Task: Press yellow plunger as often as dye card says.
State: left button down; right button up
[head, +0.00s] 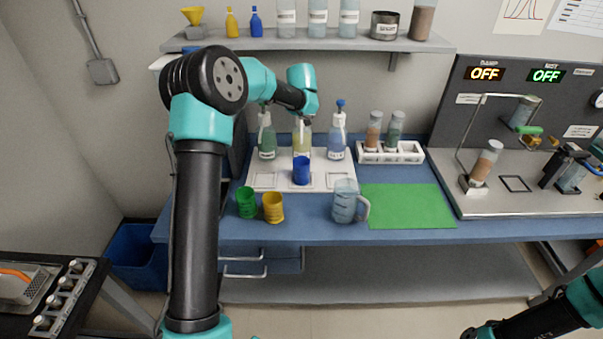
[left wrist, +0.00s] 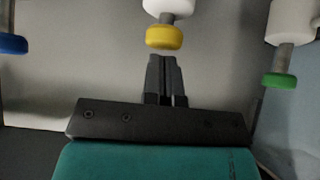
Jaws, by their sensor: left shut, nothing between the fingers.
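In the left wrist view the yellow plunger (left wrist: 164,37) is just beyond the tips of my left gripper (left wrist: 162,60), which is shut and empty. I cannot tell whether they touch. The green plunger (left wrist: 280,80) is to the right, and the blue plunger (left wrist: 12,44) is to the left. In the head view my left gripper (head: 306,122) is over the yellow-dye bottle (head: 302,142); my arm hides its plunger. A blue cup (head: 301,170) stands before that bottle. I cannot make out a dye card. My right arm's end (head: 472,333) is at the bottom edge, its fingers unclear.
A green cup (head: 246,203), a yellow cup (head: 273,208) and a jug (head: 345,203) stand at the front. The green-dye bottle (head: 266,140) and blue-dye bottle (head: 337,140) flank the yellow one. A tube rack (head: 392,155) is to the right. The green mat (head: 408,206) is clear.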

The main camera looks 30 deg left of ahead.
pick_arm(q)
jog(key=shift+r, duration=1.7)
jog(key=shift+r, duration=0.1)
notch_tip(320, 180, up, 5)
jog(key=shift+f, duration=0.1)
dwell(0.4)
